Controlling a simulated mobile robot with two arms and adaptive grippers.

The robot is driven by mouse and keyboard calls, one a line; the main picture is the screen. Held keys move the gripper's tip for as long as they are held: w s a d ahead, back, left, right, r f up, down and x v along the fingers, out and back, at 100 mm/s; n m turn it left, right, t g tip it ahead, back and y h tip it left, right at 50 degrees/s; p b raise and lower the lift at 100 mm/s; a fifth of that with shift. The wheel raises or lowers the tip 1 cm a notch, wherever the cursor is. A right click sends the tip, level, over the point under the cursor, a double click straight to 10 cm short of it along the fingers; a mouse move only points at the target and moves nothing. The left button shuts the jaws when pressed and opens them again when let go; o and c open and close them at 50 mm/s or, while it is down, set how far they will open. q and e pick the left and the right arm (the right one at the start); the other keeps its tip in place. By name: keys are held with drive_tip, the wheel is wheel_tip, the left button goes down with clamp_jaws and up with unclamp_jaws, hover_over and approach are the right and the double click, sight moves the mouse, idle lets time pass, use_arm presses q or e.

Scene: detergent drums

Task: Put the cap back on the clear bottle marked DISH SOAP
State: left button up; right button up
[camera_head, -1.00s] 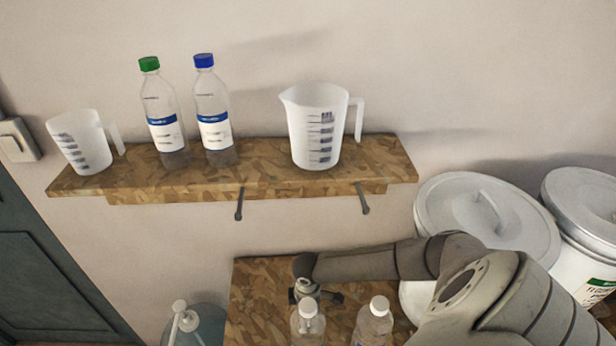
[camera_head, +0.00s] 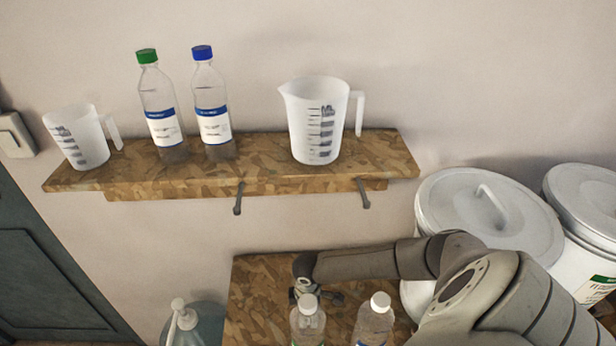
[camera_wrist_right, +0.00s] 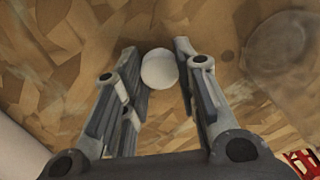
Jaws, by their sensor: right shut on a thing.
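Two clear bottles with white tops stand at the bottom of the head view, the left bottle (camera_head: 307,325) and the right bottle (camera_head: 373,325). Their lower parts are cut off and no DISH SOAP marking is readable. My right gripper (camera_head: 305,286) is at the left bottle's top, partly hidden there. In the right wrist view, a round white cap (camera_wrist_right: 159,69) sits between the fingertips of my right gripper (camera_wrist_right: 160,62), which is shut on it. I cannot tell whether the cap touches a bottle neck. My left gripper is out of view.
A wall shelf (camera_head: 290,174) holds two jugs, a green-capped bottle (camera_head: 161,115) and a blue-capped bottle (camera_head: 212,115). White drums (camera_head: 480,220) stand right of the lower board (camera_head: 255,285). A pump bottle (camera_head: 190,322) stands left of it.

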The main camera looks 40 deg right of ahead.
drive_tip(key=shift+r, duration=0.1)
drive_tip(key=shift+r+p, duration=0.3)
drive_tip(key=shift+p, duration=0.1)
wheel_tip(320, 180, up, 2)
drive_tip(key=shift+p, duration=1.05)
wheel_tip(320, 180, up, 7)
drive_tip(key=shift+r, duration=0.1)
